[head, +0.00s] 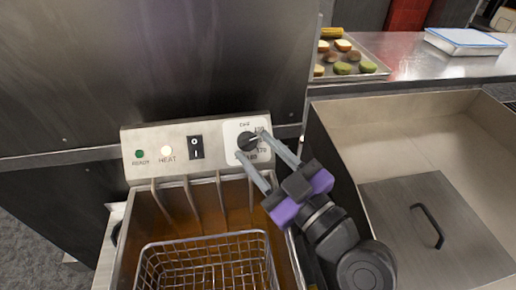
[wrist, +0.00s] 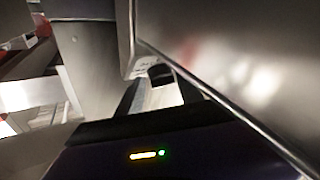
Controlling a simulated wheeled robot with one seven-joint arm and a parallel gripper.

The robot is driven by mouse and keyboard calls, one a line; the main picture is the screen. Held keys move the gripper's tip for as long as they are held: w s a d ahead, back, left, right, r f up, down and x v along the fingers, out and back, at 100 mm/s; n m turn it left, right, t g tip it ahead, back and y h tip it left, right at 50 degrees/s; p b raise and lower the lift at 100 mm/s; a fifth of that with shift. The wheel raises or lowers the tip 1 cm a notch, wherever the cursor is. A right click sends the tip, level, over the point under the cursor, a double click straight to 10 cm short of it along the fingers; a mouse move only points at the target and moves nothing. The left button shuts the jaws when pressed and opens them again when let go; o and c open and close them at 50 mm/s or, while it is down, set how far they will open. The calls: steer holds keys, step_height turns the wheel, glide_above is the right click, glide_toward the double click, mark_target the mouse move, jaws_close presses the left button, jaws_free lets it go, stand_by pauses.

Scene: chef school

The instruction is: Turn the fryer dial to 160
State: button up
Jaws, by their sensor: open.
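The fryer dial (head: 247,141) is a round black knob on a pale plate at the right end of the fryer's control panel (head: 182,165). Around it I can read OFF at the top, and 170 and 180 at lower right; other marks are hidden or too small. My gripper (head: 252,145) is open, with one finger on each side of the dial. I cannot tell whether the fingers touch it. In the wrist view a dark knob, which looks like the dial (wrist: 160,74), sits between the fingertips. Its pointer's setting is unclear.
The panel also has a green READY light (head: 140,154), a pale HEAT light (head: 166,151) and a black switch (head: 196,148). A wire basket (head: 205,262) hangs in the fryer below. A metal basin with a lid (head: 435,235) is at right. A food tray (head: 345,70) stands behind.

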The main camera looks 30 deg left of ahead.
steer(key=b+v, duration=0.1)
steer(key=v, duration=0.6)
